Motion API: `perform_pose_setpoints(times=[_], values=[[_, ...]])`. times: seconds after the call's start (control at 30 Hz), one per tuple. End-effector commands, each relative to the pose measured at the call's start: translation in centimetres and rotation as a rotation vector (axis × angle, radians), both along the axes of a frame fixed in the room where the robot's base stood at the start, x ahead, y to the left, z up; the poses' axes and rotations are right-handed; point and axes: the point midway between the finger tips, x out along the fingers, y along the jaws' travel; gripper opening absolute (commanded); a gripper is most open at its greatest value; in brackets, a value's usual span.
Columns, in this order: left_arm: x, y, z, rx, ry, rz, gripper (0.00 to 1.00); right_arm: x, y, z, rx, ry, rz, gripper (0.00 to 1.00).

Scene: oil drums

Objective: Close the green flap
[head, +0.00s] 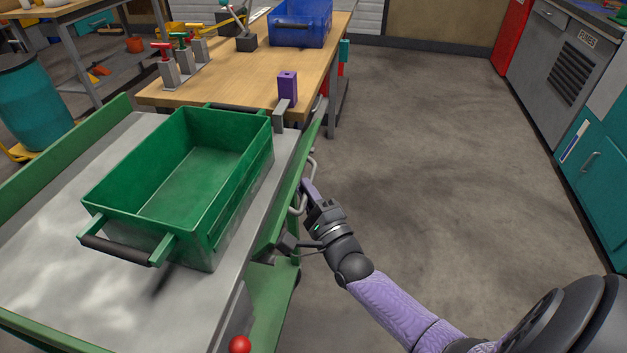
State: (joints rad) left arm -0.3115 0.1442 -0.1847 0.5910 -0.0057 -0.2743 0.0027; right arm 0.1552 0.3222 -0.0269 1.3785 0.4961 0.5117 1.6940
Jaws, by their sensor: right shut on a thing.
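The green flap (273,229) runs along the right side of the grey metal tabletop and is seen nearly edge-on. It looks steeply tilted; its exact angle is hard to tell. Grey bar handles sit on its outer face. My right gripper (304,196) is at the flap's handle (294,209), shut on it, with the arm coming in from the lower right. The fingertips are partly hidden against the flap. My left gripper is not in view.
An empty green bin (134,204) with dark grips stands on the metal tabletop (49,273). A red ball knob (240,345) is at the front. The floor to the right is clear up to the cabinets (594,172).

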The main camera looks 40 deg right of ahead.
Motion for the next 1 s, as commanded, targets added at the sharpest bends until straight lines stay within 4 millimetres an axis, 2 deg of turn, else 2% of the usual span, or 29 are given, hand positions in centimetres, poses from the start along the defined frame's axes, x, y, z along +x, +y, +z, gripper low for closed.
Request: perform_pose_setpoints(times=[0.03, 0.3, 0.5, 0.7, 1.0], values=[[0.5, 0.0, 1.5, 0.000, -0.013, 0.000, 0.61, 0.1, 0.0, 1.3, -0.026, 0.025, -0.001, 0.00], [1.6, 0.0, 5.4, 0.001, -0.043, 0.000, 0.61, 0.6, 0.5, 2.1, -0.184, 0.212, -0.001, 0.00], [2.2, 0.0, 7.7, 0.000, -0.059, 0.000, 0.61, 1.1, 0.9, 2.3, -0.280, 0.327, 0.000, 0.00], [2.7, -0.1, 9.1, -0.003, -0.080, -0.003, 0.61, 1.4, 1.2, 2.3, -0.348, 0.409, -0.001, 0.00], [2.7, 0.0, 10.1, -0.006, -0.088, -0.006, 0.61, 1.6, 1.3, 2.1, -0.399, 0.469, -0.001, 0.00]])
